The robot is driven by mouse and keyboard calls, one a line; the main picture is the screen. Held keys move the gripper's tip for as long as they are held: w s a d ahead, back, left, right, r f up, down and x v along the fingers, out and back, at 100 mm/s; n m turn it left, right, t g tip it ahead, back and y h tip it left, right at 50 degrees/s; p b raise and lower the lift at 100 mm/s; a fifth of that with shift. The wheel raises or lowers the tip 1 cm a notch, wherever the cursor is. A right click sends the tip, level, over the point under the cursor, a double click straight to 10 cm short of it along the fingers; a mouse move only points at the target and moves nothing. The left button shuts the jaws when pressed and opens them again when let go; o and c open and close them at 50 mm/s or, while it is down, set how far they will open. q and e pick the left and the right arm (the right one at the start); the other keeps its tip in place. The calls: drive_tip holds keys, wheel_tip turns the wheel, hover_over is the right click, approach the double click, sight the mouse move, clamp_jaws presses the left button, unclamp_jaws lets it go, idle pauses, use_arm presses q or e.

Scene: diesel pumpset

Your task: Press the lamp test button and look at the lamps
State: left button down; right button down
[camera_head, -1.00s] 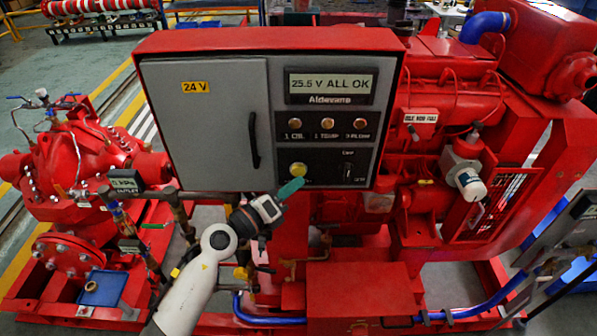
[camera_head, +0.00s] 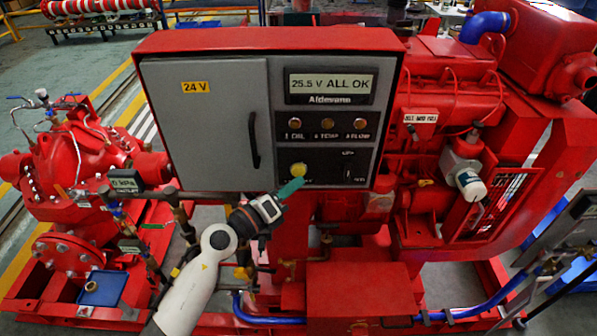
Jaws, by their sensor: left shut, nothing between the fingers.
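The red control box (camera_head: 270,41) has a grey front panel. A yellow-green round button (camera_head: 299,169) sits low on its right part. Three lamps stand in a row above it: a left lamp (camera_head: 295,124), a middle lamp (camera_head: 327,124) and a right lamp (camera_head: 360,123). They look dull amber-brown, and I cannot tell any as lit. The display (camera_head: 331,84) reads "25.5 V ALL OK". My left gripper (camera_head: 290,190) is shut and empty, with its green fingertips just below the button; I cannot tell whether they touch it. My right gripper is not in view.
A small switch (camera_head: 348,172) is right of the button. The grey cabinet door (camera_head: 205,130) has a black handle (camera_head: 254,140). Pipes and valves stand under the box around my left arm. A blue tray (camera_head: 103,289) lies at lower left.

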use_arm(q)
drive_tip(key=shift+w, duration=0.15)
drive_tip(key=shift+w, duration=0.3)
drive_tip(key=shift+w, duration=0.4)
idle(0.6)
drive_tip(key=shift+s, duration=0.1)
drive_tip(key=shift+s+p, duration=0.4)
drive_tip(key=shift+s, duration=0.35)
drive_tip(key=s+p, duration=0.2)
drive_tip(key=s, duration=0.3)
idle(0.4)
